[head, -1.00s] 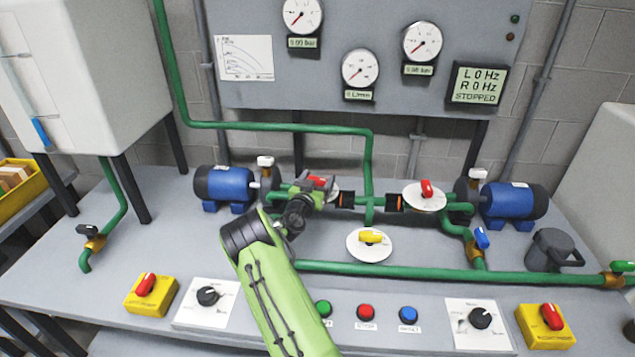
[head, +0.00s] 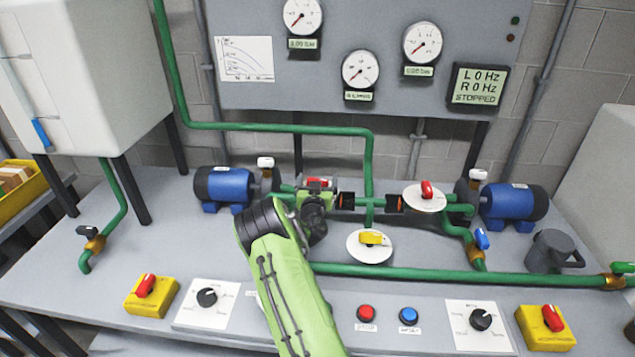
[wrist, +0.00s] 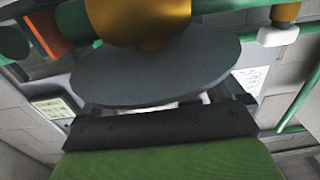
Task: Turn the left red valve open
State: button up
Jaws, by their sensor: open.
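The left red valve (head: 317,181) is mounted on the green pipework between the left blue motor and the middle riser. Only a bit of its red handle shows in the head view; my gripper hides most of it and its white dial plate. My gripper (head: 318,193) is open and at the valve, in front of the handle. I cannot tell whether the handle is between the fingers. In the wrist view the valve's plate (wrist: 150,76) is a dark disc close to the gripper, with the brass valve body (wrist: 138,20) beyond it. The fingertips are not clear there.
The right red valve (head: 427,190) and the yellow valve (head: 371,238) stand on white plates to the right. Blue motors (head: 228,187) (head: 512,203) flank the pipes. A green pipe (head: 400,271) runs along the bench behind the buttons. The screen (head: 476,86) reads STOPPED.

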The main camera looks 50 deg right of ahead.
jog(key=shift+s, duration=0.1)
jog(key=b+v, duration=0.8)
jog(key=v, duration=0.7)
jog(key=shift+a+b, duration=0.3)
jog(key=shift+b, duration=0.1)
